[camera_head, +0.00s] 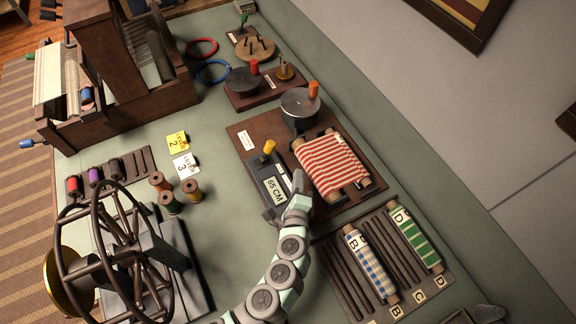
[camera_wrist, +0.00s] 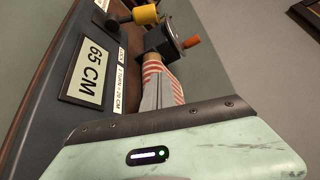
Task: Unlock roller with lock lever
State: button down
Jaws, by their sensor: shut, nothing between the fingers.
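The lock lever (camera_head: 263,156) stands on the dark wooden board (camera_head: 236,134), with a yellow knob (camera_head: 269,146) at its top. The knob also shows at the top of the wrist view (camera_wrist: 145,15). The roller (camera_head: 333,162) beside it carries red-and-white striped cloth. Its crank disc (camera_head: 298,105) has an orange handle (camera_head: 314,89). A display (camera_wrist: 85,72) reads 65 CM. My gripper (camera_head: 298,182) is shut and empty, between the display and the cloth, apart from the lever. Its fingers (camera_wrist: 156,92) partly hide the cloth in the wrist view.
A rack (camera_head: 335,262) with blue-checked (camera_head: 368,265) and green (camera_head: 416,240) fabric rolls lies right of my arm. Thread spools (camera_head: 170,203) and a spoked wheel (camera_head: 112,250) stand at left. Another small crank board (camera_head: 265,95) lies behind.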

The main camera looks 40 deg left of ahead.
aim_at(267, 152)
jog(key=shift+s+a+y, duration=0.25)
jog(key=shift+a, duration=0.2)
jog(key=shift+s+a+y, duration=0.25)
jog(key=shift+a, duration=0.2)
jog(key=shift+w+a+g, duration=0.2)
jog(key=shift+a+g, duration=0.05)
jog(key=shift+g, duration=0.05)
jog(key=x, duration=0.9)
jog(key=shift+w+a+f, duration=0.1)
jog(key=shift+w+a, duration=0.1)
jog(key=shift+w, duration=0.05)
jog(key=shift+s+a+r, duration=0.25)
jog(key=shift+s+r, duration=0.05)
jog(key=shift+s, duration=0.25)
jog(key=shift+s+a+r, duration=0.25)
jog(key=shift+s+r, duration=0.05)
jog(key=shift+s, duration=0.2)
jog(key=shift+s+a+r+p, duration=0.2)
jog(key=shift+s+a+p, duration=0.15)
jog(key=shift+s, duration=0.25)
jog(key=shift+b, duration=0.35)
